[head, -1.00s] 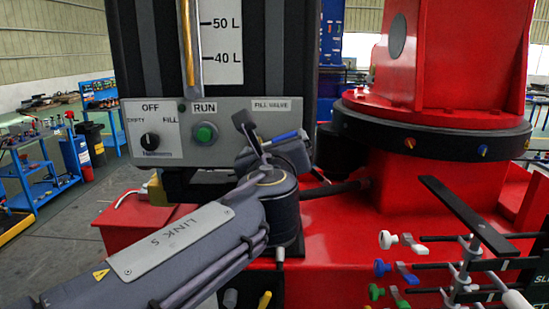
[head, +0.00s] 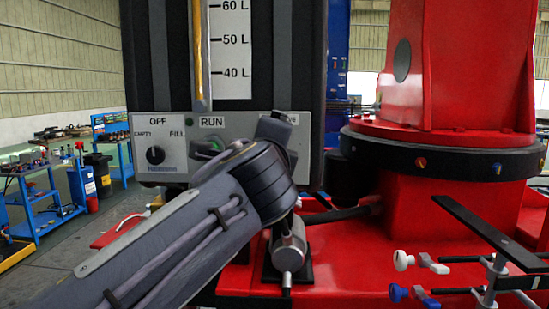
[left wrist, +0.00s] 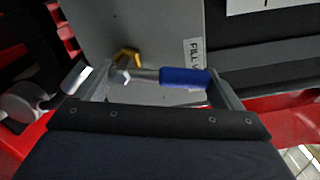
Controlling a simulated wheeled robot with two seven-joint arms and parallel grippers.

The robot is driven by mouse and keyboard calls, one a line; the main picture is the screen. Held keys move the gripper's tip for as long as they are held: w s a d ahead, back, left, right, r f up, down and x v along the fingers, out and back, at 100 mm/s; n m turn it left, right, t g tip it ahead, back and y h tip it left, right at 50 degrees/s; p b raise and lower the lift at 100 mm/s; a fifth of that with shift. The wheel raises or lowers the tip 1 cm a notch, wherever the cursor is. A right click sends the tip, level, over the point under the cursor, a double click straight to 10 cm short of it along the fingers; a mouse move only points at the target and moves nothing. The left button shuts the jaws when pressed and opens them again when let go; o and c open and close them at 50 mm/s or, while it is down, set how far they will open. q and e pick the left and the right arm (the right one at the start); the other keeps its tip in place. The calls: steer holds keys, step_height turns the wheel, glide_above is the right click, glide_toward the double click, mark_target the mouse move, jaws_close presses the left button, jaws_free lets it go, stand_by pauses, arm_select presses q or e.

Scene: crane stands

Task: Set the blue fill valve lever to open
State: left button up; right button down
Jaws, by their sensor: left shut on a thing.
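The blue fill valve lever (left wrist: 185,77) shows in the left wrist view, its blue grip lying sideways on a metal stem. A brass fitting (left wrist: 127,56) sits at the stem's left end. My left gripper (left wrist: 158,76) has one finger on each side of the lever and is shut on it. The right finger is against the end of the blue grip. In the head view my left arm hides the lever and covers much of the fill valve label. My right gripper is not in view.
The grey control panel (head: 174,172) has a black selector knob (head: 155,155) and a green run button, partly covered by my arm. Above it is a litre scale (head: 231,40). A red crane base (head: 345,270) and a rack of small coloured levers (head: 428,297) stand at right.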

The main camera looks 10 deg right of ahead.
arm_select(q)
steer(key=shift+w+a+n+b, duration=0.1)
steer(key=shift+a+n+b, duration=0.2)
steer(key=shift+n, duration=0.5)
steer(key=shift+w+a+n+b, duration=0.15)
steer(key=shift+n+b, duration=0.25)
steer(key=shift+n, duration=0.4)
steer(key=shift+a+r, duration=0.1)
steer(key=o, duration=1.2)
steer(key=shift+c, duration=0.2)
steer(key=shift+s, duration=0.1)
